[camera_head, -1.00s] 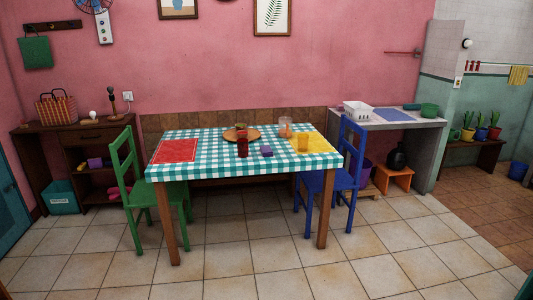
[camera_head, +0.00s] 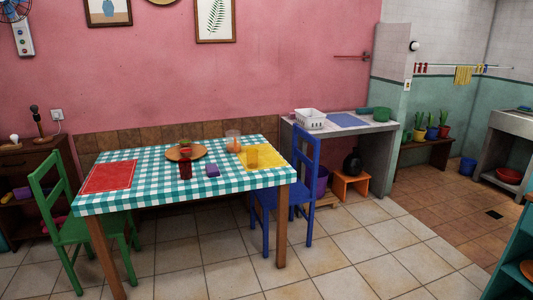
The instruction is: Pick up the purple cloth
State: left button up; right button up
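A small purple item (camera_head: 212,170) lies on the checked tablecloth of the dining table, right of a dark red cup (camera_head: 185,166). It looks like a small folded cloth or a block; it is too small to tell. Neither of my grippers is in view.
The dining table (camera_head: 125,202) stands ahead between a green chair (camera_head: 45,195) and a blue chair (camera_head: 304,160). A counter (camera_head: 375,137) with a white basket (camera_head: 310,118) is behind right. A teal shelf edge (camera_head: 515,255) is at lower right. The tiled floor in front is clear.

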aim_at(212, 170)
jog(key=i+l+z, duration=0.1)
jog(key=i, duration=0.7)
jog(key=i+l+z, duration=0.15)
jog(key=i, duration=0.65)
jog(key=i+l+u, duration=0.1)
jog(key=i+u, duration=0.3)
jog(key=i+l+u, duration=0.25)
jog(key=i+u, duration=0.15)
jog(key=i+l+u, duration=0.8)
jog(key=l, duration=0.3)
jog(key=i, duration=0.1)
